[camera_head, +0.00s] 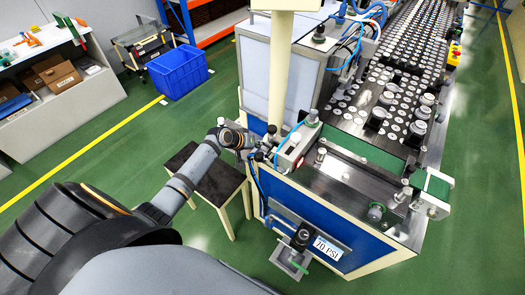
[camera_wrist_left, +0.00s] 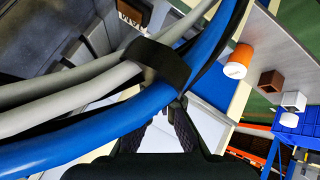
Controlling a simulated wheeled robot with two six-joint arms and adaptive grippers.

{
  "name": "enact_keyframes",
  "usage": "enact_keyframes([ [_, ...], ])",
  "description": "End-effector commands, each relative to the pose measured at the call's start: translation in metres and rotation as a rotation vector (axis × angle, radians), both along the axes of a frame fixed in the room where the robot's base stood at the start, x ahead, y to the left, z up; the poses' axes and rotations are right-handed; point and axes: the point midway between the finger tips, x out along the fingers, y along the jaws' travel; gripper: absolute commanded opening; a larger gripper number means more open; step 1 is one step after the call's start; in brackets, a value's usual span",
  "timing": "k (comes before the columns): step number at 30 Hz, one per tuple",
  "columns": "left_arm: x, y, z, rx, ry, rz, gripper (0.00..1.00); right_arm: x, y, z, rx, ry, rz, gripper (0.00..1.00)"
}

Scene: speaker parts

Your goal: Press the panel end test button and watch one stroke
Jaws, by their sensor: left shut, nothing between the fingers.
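My left gripper (camera_head: 262,150) is at the near left corner of the machine, beside a grey box-shaped panel (camera_head: 296,146) with a small reddish spot on its end. It is shut and empty. In the left wrist view its dark fingers (camera_wrist_left: 160,128) show low in the middle, partly behind cables. That view also shows an orange round piece with a white face (camera_wrist_left: 236,66), a brown block (camera_wrist_left: 271,81) and a white block (camera_wrist_left: 293,101) along a grey surface. I cannot tell which of these is the test button. My right gripper is not in view.
Thick blue and grey cables (camera_wrist_left: 105,125) cross close to the wrist camera. A dark-topped stool (camera_head: 207,180) stands beside the machine. A blue crate (camera_head: 178,74) and a workbench (camera_head: 60,105) are farther back. A conveyor deck with many round parts (camera_head: 400,85) fills the right.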

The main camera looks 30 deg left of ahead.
Motion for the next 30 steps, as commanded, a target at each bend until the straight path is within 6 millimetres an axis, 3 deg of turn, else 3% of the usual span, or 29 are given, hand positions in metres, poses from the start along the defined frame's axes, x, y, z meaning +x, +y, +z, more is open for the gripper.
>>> enact_keyframes([
  [30, 0.0, 0.0, -0.013, 0.0, 0.0, 0.0, 0.0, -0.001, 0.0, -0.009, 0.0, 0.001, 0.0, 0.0],
])
